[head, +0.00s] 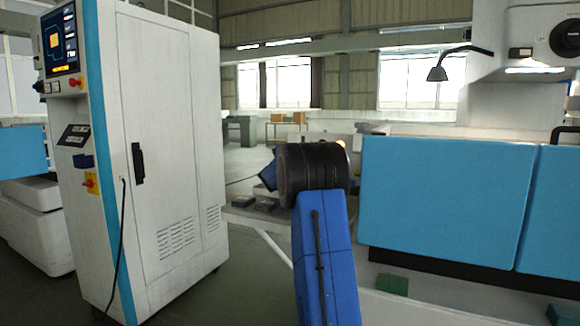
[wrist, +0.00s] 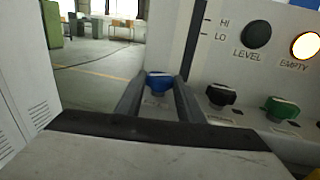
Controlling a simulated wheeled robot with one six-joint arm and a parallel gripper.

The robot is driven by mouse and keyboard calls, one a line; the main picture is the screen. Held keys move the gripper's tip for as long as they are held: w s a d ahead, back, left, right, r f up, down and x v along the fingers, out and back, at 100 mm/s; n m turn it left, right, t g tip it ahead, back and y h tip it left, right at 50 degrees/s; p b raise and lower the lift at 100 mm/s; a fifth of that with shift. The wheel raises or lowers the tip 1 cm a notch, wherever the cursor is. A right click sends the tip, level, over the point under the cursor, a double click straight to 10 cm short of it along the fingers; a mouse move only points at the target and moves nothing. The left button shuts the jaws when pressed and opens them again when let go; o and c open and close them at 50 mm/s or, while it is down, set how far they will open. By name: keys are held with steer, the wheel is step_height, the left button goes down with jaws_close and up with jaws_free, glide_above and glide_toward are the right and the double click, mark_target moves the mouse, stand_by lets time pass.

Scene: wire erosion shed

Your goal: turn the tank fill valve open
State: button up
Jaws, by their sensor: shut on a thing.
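In the wrist view, my gripper (wrist: 159,88) is shut on a blue knob (wrist: 159,80), with one dark finger on each side of it. The knob sits on a pale panel, and the lettering below it is too small and too hidden to read. I cannot tell the knob's turn position. A black knob (wrist: 220,95) and a green knob (wrist: 282,107) stand in a row to its right. In the head view, my blue arm reaches forward and hides the gripper and knobs.
A white control cabinet (head: 177,150) stands left of my arm. A machine with blue panels (head: 440,200) stands close on the right. Open floor shows beyond.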

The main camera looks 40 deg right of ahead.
stand_by(0.3)
steer(key=o, duration=1.1)
steer(key=shift+c, duration=0.2)
steer(key=v, duration=1.7)
steer(key=shift+s+a, duration=0.2)
